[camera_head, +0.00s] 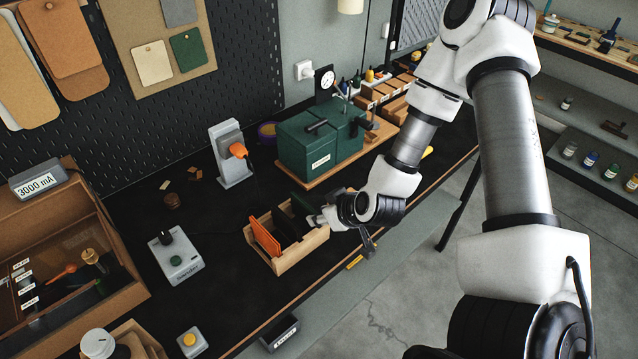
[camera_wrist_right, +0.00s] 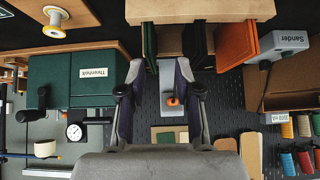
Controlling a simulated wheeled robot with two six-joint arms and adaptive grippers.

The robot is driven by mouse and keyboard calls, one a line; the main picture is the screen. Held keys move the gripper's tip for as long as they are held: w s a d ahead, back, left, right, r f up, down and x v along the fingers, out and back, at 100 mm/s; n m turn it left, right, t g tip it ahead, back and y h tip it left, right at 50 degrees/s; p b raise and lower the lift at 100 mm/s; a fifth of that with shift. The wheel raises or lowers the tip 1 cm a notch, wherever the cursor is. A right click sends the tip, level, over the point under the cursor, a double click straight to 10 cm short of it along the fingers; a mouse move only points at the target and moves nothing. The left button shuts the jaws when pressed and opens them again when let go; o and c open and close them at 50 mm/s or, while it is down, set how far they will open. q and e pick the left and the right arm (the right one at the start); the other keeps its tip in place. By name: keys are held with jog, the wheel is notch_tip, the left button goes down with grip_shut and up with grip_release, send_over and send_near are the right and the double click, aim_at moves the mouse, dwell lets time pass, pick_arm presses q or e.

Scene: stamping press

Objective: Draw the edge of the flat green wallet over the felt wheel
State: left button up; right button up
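The flat green wallet (camera_head: 301,204) stands on edge at the right end of a pale wooden rack (camera_head: 287,262); it also shows in the right wrist view (camera_wrist_right: 150,47) as a dark green sheet. My right gripper (camera_head: 318,218) is at that end of the rack. In the right wrist view its two fingers (camera_wrist_right: 157,70) are apart, and the wallet's near edge shows between their tips. I cannot tell whether they touch it. My left gripper is out of view.
An orange wallet (camera_head: 263,237) and dark wallets share the rack. A green machine (camera_head: 318,145) stands behind it, and a grey stand with an orange tool (camera_head: 231,152) stands behind left. A wooden cabinet (camera_head: 95,215) is at left. Black bench top is clear between Sander and rack.

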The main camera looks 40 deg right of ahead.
aim_at(309, 206)
jog(key=shift+w+d+r+t, duration=0.4)
jog(key=shift+w+d+r, duration=0.2)
jog(key=shift+d+r, duration=0.1)
jog(key=shift+w+d+f+b, duration=0.1)
jog(key=shift+d+f+b, duration=0.1)
jog(key=shift+b, duration=0.15)
jog(key=f+b, duration=0.1)
jog(key=w+a+f+b, duration=0.1)
jog(key=b, duration=0.1)
jog(key=shift+w+b, duration=0.3)
jog(key=b+x, duration=0.5)
jog(key=shift+d+f, duration=0.15)
jog(key=shift+d, duration=0.1)
jog(key=shift+r+p, duration=0.45)
jog(key=shift+r, duration=0.05)
jog(key=c, duration=0.5)
jog(key=shift+a, duration=0.1)
grip_shut()
jog(key=shift+s+r, duration=0.1)
jog(key=shift+r, duration=0.05)
jog(key=shift+r+p, duration=0.5)
jog(key=shift+p, duration=0.2)
